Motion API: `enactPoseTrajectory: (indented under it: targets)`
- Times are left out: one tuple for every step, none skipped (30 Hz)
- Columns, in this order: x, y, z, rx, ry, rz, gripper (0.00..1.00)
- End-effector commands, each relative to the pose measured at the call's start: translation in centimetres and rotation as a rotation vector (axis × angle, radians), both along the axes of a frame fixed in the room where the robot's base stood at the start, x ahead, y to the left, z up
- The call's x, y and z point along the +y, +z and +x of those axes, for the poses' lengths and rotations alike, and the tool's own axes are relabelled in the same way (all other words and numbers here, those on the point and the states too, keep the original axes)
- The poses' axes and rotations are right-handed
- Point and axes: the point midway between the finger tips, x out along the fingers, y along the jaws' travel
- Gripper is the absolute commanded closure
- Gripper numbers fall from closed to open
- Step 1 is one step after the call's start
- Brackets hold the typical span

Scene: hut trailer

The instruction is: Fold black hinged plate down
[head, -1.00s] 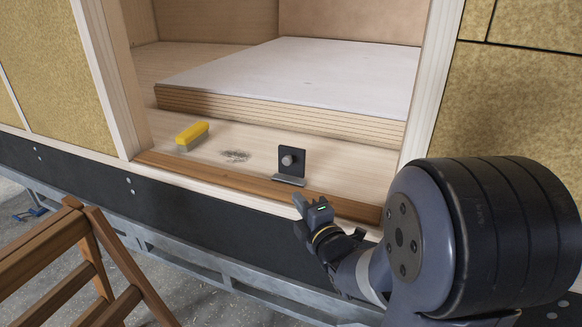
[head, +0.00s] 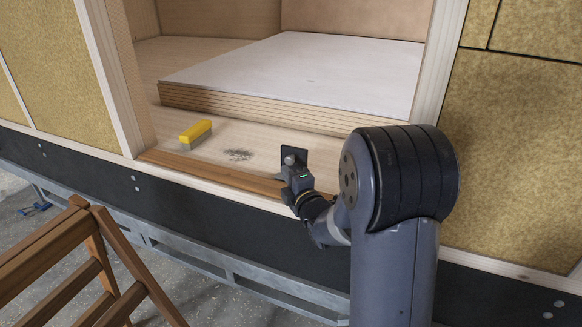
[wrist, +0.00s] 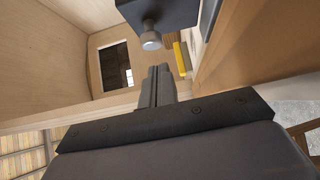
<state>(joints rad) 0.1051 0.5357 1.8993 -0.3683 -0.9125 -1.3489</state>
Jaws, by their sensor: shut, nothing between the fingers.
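The black hinged plate (head: 299,155) stands upright on the wooden floor just inside the door sill, with a round grey knob (head: 290,160) on its near face. My gripper (head: 293,176) is in front of the plate and covers its lower part and most of its base. In the wrist view the plate (wrist: 178,12) is at the top edge, partly cut off, with the knob (wrist: 151,39) sticking out from it. My gripper's fingers (wrist: 158,72) are closed together and empty, just below the knob in that view. I cannot tell whether they touch the plate.
A stack of pale boards (head: 300,75) lies behind. A brown sill strip (head: 215,172) runs along the front.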

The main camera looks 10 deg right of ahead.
Motion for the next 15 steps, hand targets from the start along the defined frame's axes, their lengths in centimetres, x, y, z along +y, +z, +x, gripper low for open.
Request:
enactPoseTrajectory:
  targets:
    - [-0.4, 0.2, 0.6, 0.001, -0.001, 0.000, 1.00]
    - [-0.6, 0.2, 0.8, 0.001, -0.001, 0.000, 1.00]
    - [-0.8, 0.1, 1.1, 0.001, -0.001, 0.000, 1.00]
    - [-0.9, 0.1, 1.3, 0.001, -0.001, -0.001, 1.00]
    - [-1.0, 0.1, 1.4, 0.001, -0.001, -0.001, 1.00]
    - [-1.1, 0.1, 1.5, 0.001, -0.001, -0.001, 1.00]
    - [-1.2, 0.1, 1.6, 0.001, 0.000, -0.001, 1.00]
    - [-1.2, 0.1, 1.6, 0.001, 0.000, -0.001, 1.00]
    - [-1.2, 0.1, 1.7, 0.001, 0.000, -0.001, 1.00]
    - [-1.2, 0.0, 1.7, 0.001, 0.000, -0.001, 1.00]
    - [-1.2, 0.0, 1.7, 0.001, 0.000, -0.001, 1.00]
    - [-1.2, 0.0, 1.7, 0.001, 0.001, -0.001, 1.00]
    - [-1.2, 0.0, 1.7, 0.000, 0.001, -0.001, 1.00]
    - [-1.2, 0.0, 1.7, 0.000, 0.001, -0.001, 1.00]
    - [-1.2, 0.0, 1.7, 0.000, 0.001, -0.001, 1.00]
